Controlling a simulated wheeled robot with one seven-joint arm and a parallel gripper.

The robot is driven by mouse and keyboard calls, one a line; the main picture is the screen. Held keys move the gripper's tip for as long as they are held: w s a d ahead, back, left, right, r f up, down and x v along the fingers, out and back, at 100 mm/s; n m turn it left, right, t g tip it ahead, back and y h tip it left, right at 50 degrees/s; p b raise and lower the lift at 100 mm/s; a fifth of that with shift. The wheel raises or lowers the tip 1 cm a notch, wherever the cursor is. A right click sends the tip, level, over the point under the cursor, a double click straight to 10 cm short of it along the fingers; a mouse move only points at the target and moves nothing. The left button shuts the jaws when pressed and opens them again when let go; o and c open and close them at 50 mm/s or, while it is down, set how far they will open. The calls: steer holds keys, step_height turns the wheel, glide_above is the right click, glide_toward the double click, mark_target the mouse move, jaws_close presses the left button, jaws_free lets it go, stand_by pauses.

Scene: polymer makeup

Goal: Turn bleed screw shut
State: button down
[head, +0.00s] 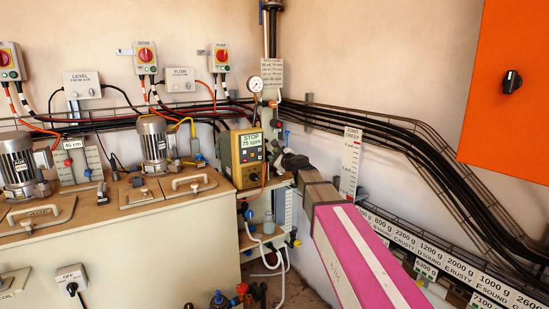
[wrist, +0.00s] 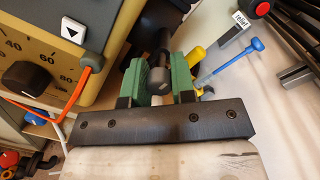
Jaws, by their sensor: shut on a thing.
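My gripper (wrist: 161,72) has two green fingers and is shut on a dark grey cylindrical piece (wrist: 158,84) between them. This piece may be the bleed screw; its label and thread are not visible. In the head view my gripper (head: 288,158) is beside the right side of the yellow pump controller (head: 249,155), which reads "STOP 75 spm". My own arm hides most of what it holds there. A dark pipe-like part (wrist: 160,28) continues beyond the fingers in the wrist view. Whether the screw is open or shut cannot be seen.
The controller's orange cable (wrist: 76,92) runs close on the left. A pressure gauge (head: 254,84) is on the wall behind.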

stand_by(0.4)
steer(key=c, duration=1)
jaws_free()
steer(key=shift+o, duration=0.2)
steer(key=shift+s+d, duration=0.1)
steer(key=v, duration=1)
steer(key=shift+s+d, duration=0.2)
steer(key=shift+s, duration=0.05)
steer(key=s+d+f+n+g+h, duration=0.25)
steer(key=s+f+n, duration=0.25)
steer(key=f, duration=0.5)
steer(key=s+d+f+n+g+h, duration=0.25)
steer(key=s+f+n+g, duration=0.2)
steer(key=f, duration=0.55)
steer(key=s+d+f+n+g+h, duration=0.1)
steer(key=s+d+f+n+g, duration=0.2)
steer(key=s+f+n, duration=0.5)
steer(key=s+d+f+n+g+h, duration=0.2)
steer(key=s+d+f+g+h, duration=0.2)
steer(key=s+d+f, duration=0.3)
step_height(320, 180, down, 3)
steer(key=shift+d+r+h, duration=0.1)
steer(key=shift+d+h, duration=0.2)
steer(key=shift+d, duration=0.45)
